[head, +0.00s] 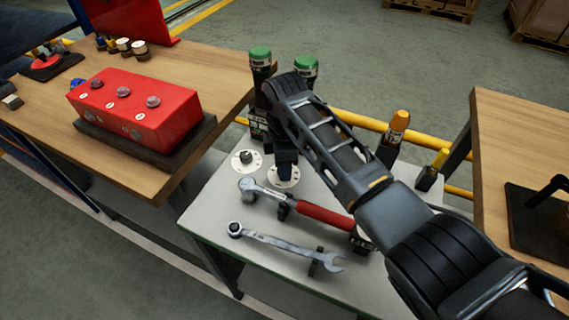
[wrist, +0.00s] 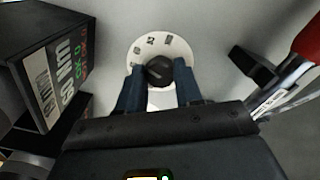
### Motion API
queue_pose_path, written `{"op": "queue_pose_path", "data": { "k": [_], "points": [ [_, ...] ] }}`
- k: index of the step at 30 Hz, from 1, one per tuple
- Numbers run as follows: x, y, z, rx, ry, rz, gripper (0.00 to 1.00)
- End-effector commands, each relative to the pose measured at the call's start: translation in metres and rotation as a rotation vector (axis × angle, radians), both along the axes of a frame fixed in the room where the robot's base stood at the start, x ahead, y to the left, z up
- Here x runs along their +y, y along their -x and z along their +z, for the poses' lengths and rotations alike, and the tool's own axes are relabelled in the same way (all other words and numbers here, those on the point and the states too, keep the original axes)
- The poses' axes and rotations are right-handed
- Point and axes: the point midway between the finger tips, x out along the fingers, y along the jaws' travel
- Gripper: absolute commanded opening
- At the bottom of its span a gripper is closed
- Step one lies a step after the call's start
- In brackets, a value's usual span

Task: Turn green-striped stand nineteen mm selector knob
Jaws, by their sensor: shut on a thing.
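A black selector knob (wrist: 159,68) sits at the middle of a round white dial plate (wrist: 145,47) with dark marks. My gripper (wrist: 157,80) has its two blue fingers on either side of the knob, shut on it. In the head view my gripper (head: 286,166) points down onto the right-hand dial plate (head: 284,178), and its fingers hide most of the knob. A second dial with a knob (head: 246,157) lies just left of it. Both are on the light grey stand top (head: 215,212) with a green edge. The dial numbers are too small to read surely.
A wrench with a red handle (head: 318,214) and a combination spanner (head: 280,243) lie on holders in front of the dials. Green-capped tools (head: 260,62) stand behind, beside my arm. A red box (head: 150,118) is on the left wooden table.

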Motion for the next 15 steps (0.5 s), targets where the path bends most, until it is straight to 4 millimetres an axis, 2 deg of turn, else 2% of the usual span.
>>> {"op": "queue_pose_path", "data": {
  "k": [10, 11, 15],
  "points": [
    [0.0010, -0.0007, 0.0012, -0.003, -0.002, 0.004, 0.04],
    [0.0010, -0.0007, 0.0012, -0.003, -0.002, 0.003, 0.36],
    [0.0008, -0.0006, 0.0010, -0.002, -0.001, 0.003, 0.49]
  ]
}}
